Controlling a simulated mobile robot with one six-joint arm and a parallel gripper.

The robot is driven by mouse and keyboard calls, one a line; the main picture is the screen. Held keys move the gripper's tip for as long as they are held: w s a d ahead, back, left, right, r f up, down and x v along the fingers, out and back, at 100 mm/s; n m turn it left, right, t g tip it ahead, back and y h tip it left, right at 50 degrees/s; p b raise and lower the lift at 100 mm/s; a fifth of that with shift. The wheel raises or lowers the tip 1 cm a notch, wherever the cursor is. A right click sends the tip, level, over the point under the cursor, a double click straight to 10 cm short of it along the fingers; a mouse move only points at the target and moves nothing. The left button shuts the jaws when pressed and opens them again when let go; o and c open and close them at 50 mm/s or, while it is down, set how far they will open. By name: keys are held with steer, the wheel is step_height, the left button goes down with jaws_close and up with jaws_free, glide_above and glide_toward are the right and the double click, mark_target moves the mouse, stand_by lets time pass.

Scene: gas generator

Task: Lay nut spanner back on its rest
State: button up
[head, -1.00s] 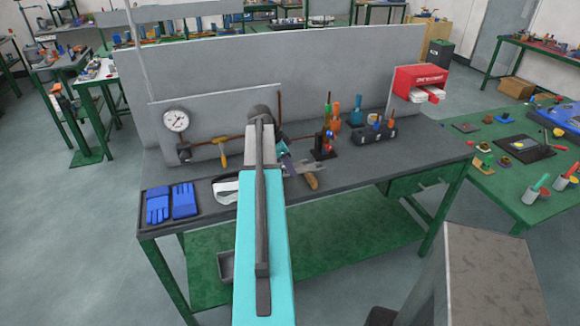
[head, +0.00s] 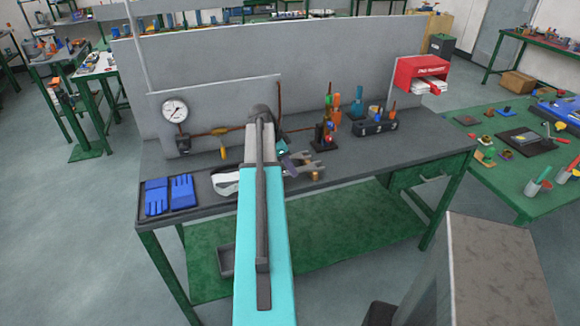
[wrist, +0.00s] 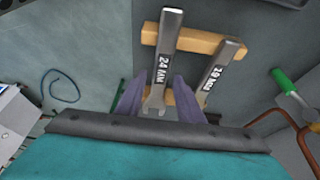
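Two grey open-ended spanners show in the wrist view, marked 24 MM (wrist: 163,62) and 29 MM (wrist: 218,74). Both lie across a wooden rest (wrist: 203,42) with a bar near their far ends. A second piece of wood shows near my fingers. My gripper (wrist: 160,98) has its two fingers on either side of the near end of the 24 MM spanner, with gaps visible, so it looks open. In the head view my gripper (head: 284,150) is low over the bench beside the spanners (head: 300,163). My arm hides part of that area.
A green-handled tool (wrist: 284,82) and copper pipe (wrist: 280,118) lie right in the wrist view.

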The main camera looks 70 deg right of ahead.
steer(key=shift+o, duration=0.3)
steer(key=b+v, duration=0.3)
steer(key=v, duration=1)
steer(key=shift+a+r, duration=0.15)
steer(key=shift+r, duration=0.2)
stand_by(0.9)
